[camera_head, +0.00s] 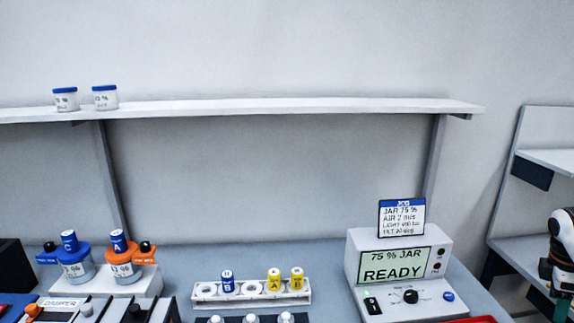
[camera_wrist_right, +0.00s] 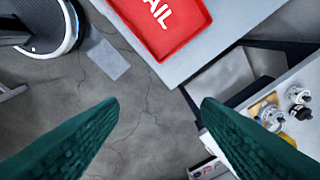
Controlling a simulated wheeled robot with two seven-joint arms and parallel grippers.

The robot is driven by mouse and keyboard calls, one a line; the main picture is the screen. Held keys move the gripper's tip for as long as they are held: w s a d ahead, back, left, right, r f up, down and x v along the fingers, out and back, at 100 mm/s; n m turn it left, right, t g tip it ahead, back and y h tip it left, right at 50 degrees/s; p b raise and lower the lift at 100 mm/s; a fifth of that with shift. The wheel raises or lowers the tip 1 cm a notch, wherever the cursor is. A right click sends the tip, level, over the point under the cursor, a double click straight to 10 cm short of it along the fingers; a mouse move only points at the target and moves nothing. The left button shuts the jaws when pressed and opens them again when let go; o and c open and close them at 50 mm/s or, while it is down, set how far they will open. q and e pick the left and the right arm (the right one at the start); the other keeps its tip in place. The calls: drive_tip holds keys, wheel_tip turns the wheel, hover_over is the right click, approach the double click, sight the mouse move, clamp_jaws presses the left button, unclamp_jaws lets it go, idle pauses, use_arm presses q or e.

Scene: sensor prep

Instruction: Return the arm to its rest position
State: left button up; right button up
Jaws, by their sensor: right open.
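My right arm shows at the right edge of the head view, and its dark green gripper (camera_head: 562,308) hangs low there, partly cut off by the frame. In the right wrist view my right gripper (camera_wrist_right: 158,102) has its two green fingers wide apart. Nothing is between them; only grey floor shows beyond. My left gripper is not in view.
A red tray (camera_wrist_right: 160,22) lies on a table corner in the wrist view. A side shelf (camera_head: 545,160) stands near my right arm. A console (camera_head: 400,270) reading READY, a white vial rack (camera_head: 207,300) and blue and orange jar holders (camera_head: 122,268) stand on the bench.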

drive_tip(key=s+d+f+m+h, duration=0.3)
drive_tip(key=s+d+f, duration=0.45)
drive_tip(key=f, duration=0.35)
drive_tip(key=s+d+f+m+h, duration=0.2)
drive_tip(key=s+d+f, duration=0.5)
drive_tip(key=f, duration=0.4)
drive_tip(key=s+d+f+t+h, duration=0.1)
drive_tip(key=s+d+f, duration=0.25)
drive_tip(key=s, duration=0.45)
drive_tip(key=s+d+f+t, duration=0.1)
drive_tip(key=s+d+f, duration=0.25)
drive_tip(key=s, duration=0.35)
drive_tip(key=s+d+f+t+h, duration=0.15)
drive_tip(key=s+f, duration=0.25)
drive_tip(key=s, duration=0.4)
drive_tip(key=s+a+f+m+g+y, duration=0.1)
drive_tip(key=s+a+f+y, duration=0.15)
drive_tip(key=a+f, duration=0.8)
drive_tip(key=s+a+f+m+g+y, duration=0.1)
drive_tip(key=s+a+f+y, duration=0.15)
drive_tip(key=a+f, duration=0.8)
drive_tip(key=s+a+f+y, duration=0.1)
drive_tip(key=a+f+y, duration=0.1)
drive_tip(key=a, duration=1.6)
drive_tip(key=s+a+f+m+y+b, duration=0.1)
drive_tip(key=a+f, duration=0.4)
drive_tip(key=a, duration=1.4)
drive_tip(key=shift+s+a+f+m+y, duration=0.15)
drive_tip(key=shift+s+f+m+y, duration=0.15)
drive_tip(key=shift+s+y, duration=0.45)
